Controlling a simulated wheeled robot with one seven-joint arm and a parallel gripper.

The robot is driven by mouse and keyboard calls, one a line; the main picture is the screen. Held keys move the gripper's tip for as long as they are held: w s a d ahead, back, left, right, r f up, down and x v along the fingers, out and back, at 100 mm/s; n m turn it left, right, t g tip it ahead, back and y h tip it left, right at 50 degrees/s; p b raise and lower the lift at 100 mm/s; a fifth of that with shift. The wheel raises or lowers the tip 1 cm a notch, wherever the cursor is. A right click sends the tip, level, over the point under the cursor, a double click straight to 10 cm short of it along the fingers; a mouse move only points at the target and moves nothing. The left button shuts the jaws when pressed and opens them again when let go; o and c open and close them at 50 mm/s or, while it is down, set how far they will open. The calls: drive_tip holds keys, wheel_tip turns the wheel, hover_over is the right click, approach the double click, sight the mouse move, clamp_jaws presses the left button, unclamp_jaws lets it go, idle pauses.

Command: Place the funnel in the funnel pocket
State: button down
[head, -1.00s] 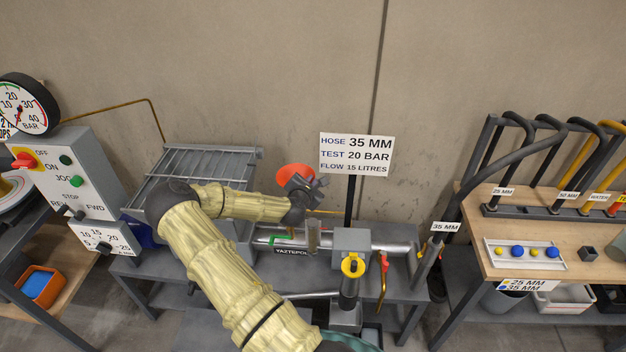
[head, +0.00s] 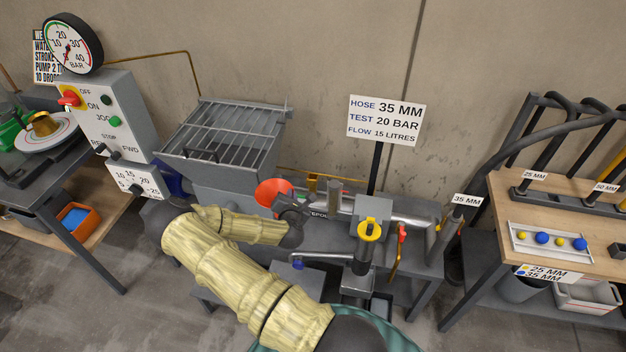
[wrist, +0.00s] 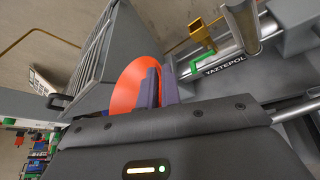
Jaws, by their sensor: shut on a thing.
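The orange-red funnel (head: 270,190) is held in my gripper (head: 292,204), in front of the right side of the grated hopper. In the wrist view the funnel (wrist: 133,88) shows its wide round cone, tilted, with the purple-grey fingers of my gripper (wrist: 160,86) shut on it. The funnel's spout is hidden by the fingers. I cannot make out the funnel pocket for certain in either view.
The hopper (head: 225,140) with its grate stands behind and left of my gripper. A sign (head: 387,120) on a post, a yellow-ringed grey block (head: 370,228) and a red-handled valve (head: 402,235) stand to the right. A wooden-topped hose bench (head: 560,210) is further right.

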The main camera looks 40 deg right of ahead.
drive_tip(key=s+a+f+n+t+y+b, duration=0.1)
drive_tip(key=a+f, duration=0.3)
drive_tip(key=a, duration=0.4)
drive_tip(key=s+a+f+n+t+y+b, duration=0.1)
drive_tip(key=s+a+f+n+y+b, duration=0.1)
drive_tip(key=a, duration=0.6)
drive_tip(key=s+a+f+n+y+b, duration=0.2)
drive_tip(key=s+a+f+n+y, duration=0.2)
drive_tip(key=a+f, duration=0.3)
drive_tip(key=shift+s+a+f+t+y, duration=0.4)
drive_tip(key=shift+f+y, duration=0.1)
drive_tip(key=shift+f, duration=0.15)
drive_tip(key=shift+w, duration=0.15)
